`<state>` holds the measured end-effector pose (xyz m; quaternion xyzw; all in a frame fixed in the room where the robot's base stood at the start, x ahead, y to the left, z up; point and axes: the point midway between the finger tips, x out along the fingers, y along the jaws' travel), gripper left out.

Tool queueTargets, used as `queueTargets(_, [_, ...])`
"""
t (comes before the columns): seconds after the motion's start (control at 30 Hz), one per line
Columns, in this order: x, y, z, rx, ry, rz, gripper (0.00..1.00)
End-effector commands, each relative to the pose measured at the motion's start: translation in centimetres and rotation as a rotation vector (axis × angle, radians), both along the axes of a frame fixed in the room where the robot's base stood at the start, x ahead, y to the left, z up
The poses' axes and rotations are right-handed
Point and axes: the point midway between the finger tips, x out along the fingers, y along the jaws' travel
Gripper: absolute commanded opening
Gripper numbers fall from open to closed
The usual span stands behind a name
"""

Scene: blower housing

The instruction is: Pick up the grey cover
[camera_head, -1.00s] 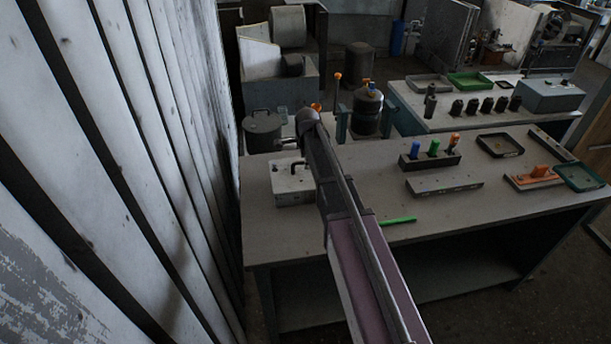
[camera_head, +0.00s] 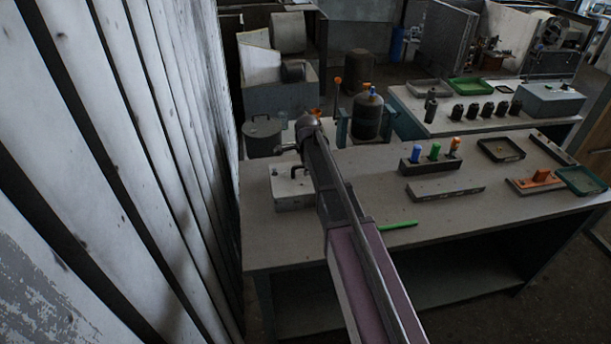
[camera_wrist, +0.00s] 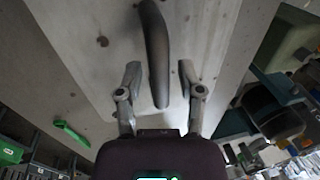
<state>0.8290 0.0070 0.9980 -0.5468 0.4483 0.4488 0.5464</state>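The grey cover (camera_head: 290,195) is a pale box-shaped piece with a dark arched handle on top, at the left end of the near bench. My arm partly hides its right side. In the wrist view the handle (camera_wrist: 153,30) is a dark curved bar, and the cover's pale top (camera_wrist: 100,70) spreads around it. My gripper (camera_wrist: 160,70) is open, with one finger on each side of the handle in the picture. Gaps show between both fingers and the bar. In the head view my gripper (camera_head: 285,150) is just above and behind the handle, partly hidden by my wrist.
A dark lidded pot (camera_head: 263,138) and a gas cylinder (camera_head: 368,115) stand behind the cover. A green marker (camera_head: 398,226) lies right of my arm. A block with coloured handles (camera_head: 430,160) and trays are further right. A corrugated wall (camera_head: 130,150) rises close on the left.

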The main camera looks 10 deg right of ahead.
Motion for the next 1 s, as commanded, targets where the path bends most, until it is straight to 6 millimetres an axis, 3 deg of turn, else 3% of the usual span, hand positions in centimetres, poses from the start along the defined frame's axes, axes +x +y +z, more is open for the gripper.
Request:
queueTargets(0.03, [0.0,0.0,0.0,0.000,0.000,0.000,0.21])
queueTargets(0.1, [0.0,0.0,0.0,0.000,0.000,0.000,0.00])
queueTargets(0.67, [0.0,-0.1,0.2,0.000,0.001,-0.001,0.00])
queueTargets(1.0, [0.0,-0.1,2.2,0.000,0.000,-0.001,0.00])
